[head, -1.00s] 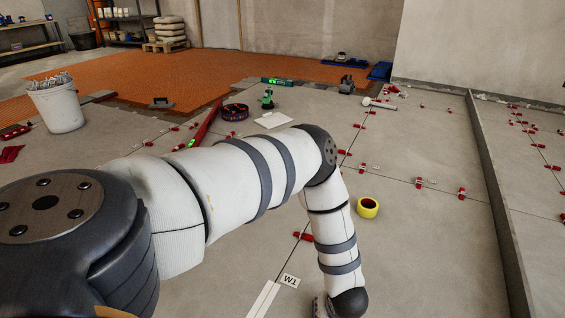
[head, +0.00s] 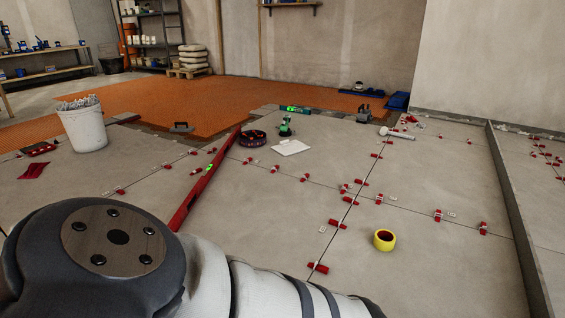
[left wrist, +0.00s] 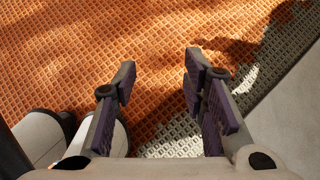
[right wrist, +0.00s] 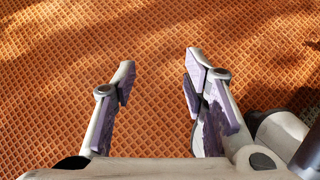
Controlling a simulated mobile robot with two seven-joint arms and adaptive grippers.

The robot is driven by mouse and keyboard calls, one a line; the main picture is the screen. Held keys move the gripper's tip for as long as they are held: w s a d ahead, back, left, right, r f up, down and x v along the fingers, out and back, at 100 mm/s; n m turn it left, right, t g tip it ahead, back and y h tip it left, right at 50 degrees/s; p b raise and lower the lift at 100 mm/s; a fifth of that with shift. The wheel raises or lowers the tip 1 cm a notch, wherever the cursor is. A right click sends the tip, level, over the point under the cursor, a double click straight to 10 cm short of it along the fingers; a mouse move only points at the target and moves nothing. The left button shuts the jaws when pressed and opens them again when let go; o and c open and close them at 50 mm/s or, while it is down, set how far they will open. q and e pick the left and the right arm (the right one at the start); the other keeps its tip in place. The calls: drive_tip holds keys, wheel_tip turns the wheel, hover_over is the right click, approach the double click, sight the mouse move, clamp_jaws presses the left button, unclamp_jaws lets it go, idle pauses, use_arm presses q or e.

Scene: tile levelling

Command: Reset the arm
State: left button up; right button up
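My left gripper (left wrist: 160,85) is open and empty in the left wrist view, above orange membrane and a grey strip at the tile edge. My right gripper (right wrist: 160,80) is open and empty in the right wrist view, above the orange membrane. Neither gripper shows in the head view. There, one of my arms (head: 120,240) fills the lower left, with its lower links along the bottom edge.
Grey floor tiles (head: 290,215) carry several red clips and wedges. A yellow tape roll (head: 384,240), long red level (head: 200,180), white mallet (head: 397,134) and white bucket (head: 84,128) stand or lie on them. A low edge (head: 520,220) runs at right. Orange membrane (head: 130,95) lies behind.

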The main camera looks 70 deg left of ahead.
use_arm(q)
drive_tip(key=w+r+t+p, duration=0.3)
drive_tip(key=w+r+p, duration=0.5)
drive_tip(key=r+p, duration=0.6)
drive_tip(key=w+r+t+p, duration=0.4)
drive_tip(key=w+r+p, duration=0.5)
drive_tip(key=r+p, duration=0.5)
drive_tip(key=p, duration=0.2)
drive_tip(key=shift+a+r+p, duration=0.15)
drive_tip(key=shift+r+p, duration=0.1)
drive_tip(key=shift+p, duration=0.1)
use_arm(e)
drive_tip(key=w+r+t, duration=0.3)
drive_tip(key=w+r, duration=0.5)
drive_tip(key=r, duration=0.6)
drive_tip(key=w+r+t, duration=0.4)
drive_tip(key=w+r, duration=0.5)
drive_tip(key=r, duration=0.5)
drive_tip(key=shift+d+r, duration=0.15)
drive_tip(key=shift+r, duration=0.15)
use_arm(q)
drive_tip(key=shift+w, duration=0.1)
